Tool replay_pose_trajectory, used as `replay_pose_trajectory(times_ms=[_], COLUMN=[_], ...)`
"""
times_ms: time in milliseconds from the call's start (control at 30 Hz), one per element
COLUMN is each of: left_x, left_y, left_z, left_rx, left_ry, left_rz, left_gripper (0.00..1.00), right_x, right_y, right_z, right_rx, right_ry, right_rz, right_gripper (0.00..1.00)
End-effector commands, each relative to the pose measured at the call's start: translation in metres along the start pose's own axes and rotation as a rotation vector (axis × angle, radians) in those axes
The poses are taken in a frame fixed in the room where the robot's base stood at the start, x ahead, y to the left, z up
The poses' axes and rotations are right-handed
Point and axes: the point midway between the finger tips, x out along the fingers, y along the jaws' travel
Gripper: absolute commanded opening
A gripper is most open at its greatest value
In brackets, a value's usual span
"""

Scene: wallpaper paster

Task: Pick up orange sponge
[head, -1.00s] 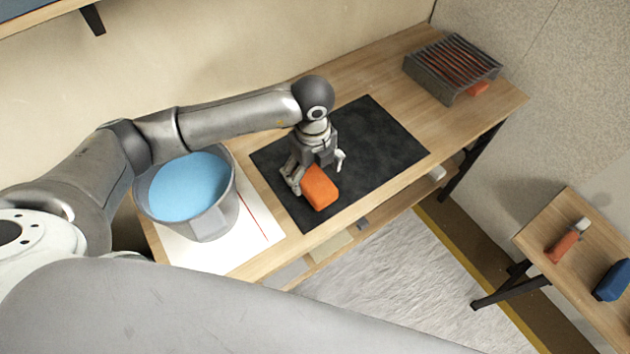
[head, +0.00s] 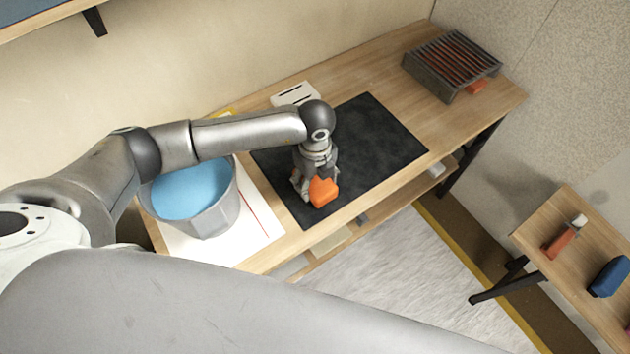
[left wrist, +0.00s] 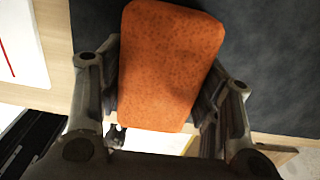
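The orange sponge (head: 323,192) is at the front part of the black mat (head: 375,135) on the wooden workbench. My left gripper (head: 315,187) is around it from behind, pointing down. In the left wrist view, the sponge (left wrist: 170,65) fills the space between the two fingers of the left gripper (left wrist: 163,88), which press against its left and right sides. The sponge looks tilted; whether it is clear of the mat I cannot tell. My right gripper is not in view.
A grey bucket (head: 210,219) with blue contents stands on a white sheet (head: 262,228) left of the mat. A slatted metal rack (head: 450,65) stands at the bench's far right. A side table (head: 570,235) holds an orange-handled tool (head: 562,240) and a blue item (head: 609,277).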

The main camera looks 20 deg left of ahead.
Motion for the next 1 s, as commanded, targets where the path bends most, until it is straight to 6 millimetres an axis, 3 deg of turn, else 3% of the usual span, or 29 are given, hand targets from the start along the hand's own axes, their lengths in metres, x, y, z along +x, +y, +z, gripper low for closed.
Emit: replay_pose_trajectory(times_ms=[100, 433, 667, 967, 1000], left_x=[0.000, -0.004, -0.030, -0.093, -0.095], left_y=[0.000, 0.000, -0.001, 0.000, 0.000], left_z=[0.000, 0.001, 0.001, -0.055, -0.068], left_rx=[0.000, -0.001, 0.000, 0.008, 0.009], left_ry=[0.000, -0.001, -0.002, 0.000, 0.002], left_rz=[0.001, 0.000, -0.004, -0.007, -0.005], left_gripper=[0.38, 0.38, 0.38, 0.38, 0.38], right_x=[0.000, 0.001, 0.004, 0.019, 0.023], right_y=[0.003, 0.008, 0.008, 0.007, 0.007], right_z=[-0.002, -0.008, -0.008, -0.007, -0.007], right_rx=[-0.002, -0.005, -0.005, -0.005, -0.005], right_ry=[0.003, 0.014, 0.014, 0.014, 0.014], right_rz=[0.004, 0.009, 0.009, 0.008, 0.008], right_gripper=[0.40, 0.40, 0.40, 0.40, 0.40])
